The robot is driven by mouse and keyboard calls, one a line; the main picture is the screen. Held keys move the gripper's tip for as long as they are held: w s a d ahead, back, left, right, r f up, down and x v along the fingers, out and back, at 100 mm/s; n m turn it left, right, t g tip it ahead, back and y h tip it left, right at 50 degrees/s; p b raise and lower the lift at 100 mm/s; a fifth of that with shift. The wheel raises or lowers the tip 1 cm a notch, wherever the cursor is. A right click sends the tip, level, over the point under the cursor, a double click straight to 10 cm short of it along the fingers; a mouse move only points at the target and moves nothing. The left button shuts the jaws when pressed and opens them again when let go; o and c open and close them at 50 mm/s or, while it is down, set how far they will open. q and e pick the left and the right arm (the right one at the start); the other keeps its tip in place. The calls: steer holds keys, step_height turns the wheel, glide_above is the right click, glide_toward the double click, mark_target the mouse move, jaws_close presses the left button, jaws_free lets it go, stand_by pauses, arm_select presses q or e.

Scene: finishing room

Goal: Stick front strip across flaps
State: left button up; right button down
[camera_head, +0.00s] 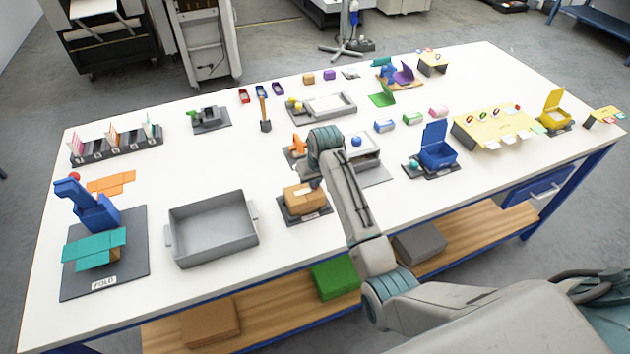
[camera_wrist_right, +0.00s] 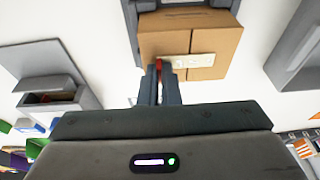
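A brown cardboard box (camera_head: 302,199) sits on a dark stand (camera_head: 321,213) near the table's front edge, with its top flaps closed. In the right wrist view the box (camera_wrist_right: 213,41) shows a seam between its flaps. A pale strip (camera_wrist_right: 196,61) lies across that seam. It also shows on the box in the head view (camera_head: 303,190). My right gripper (camera_wrist_right: 159,72) is at the strip's left end, its fingers close together on a small red tab there. Whether the strip is pressed flat is hard to tell. My left gripper is out of view.
A grey tray (camera_head: 213,228) stands left of the box. A folding stand (camera_head: 105,283) with teal flaps lies farther left. A grey open bin (camera_head: 362,150) and a blue lidded box (camera_head: 437,152) stand to the right.

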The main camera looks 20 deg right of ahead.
stand_by(0.7)
steer(key=c, duration=1.6)
jaws_free()
steer(key=shift+o, duration=0.6)
steer(key=shift+o, duration=1.1)
steer(key=shift+r, duration=4.1)
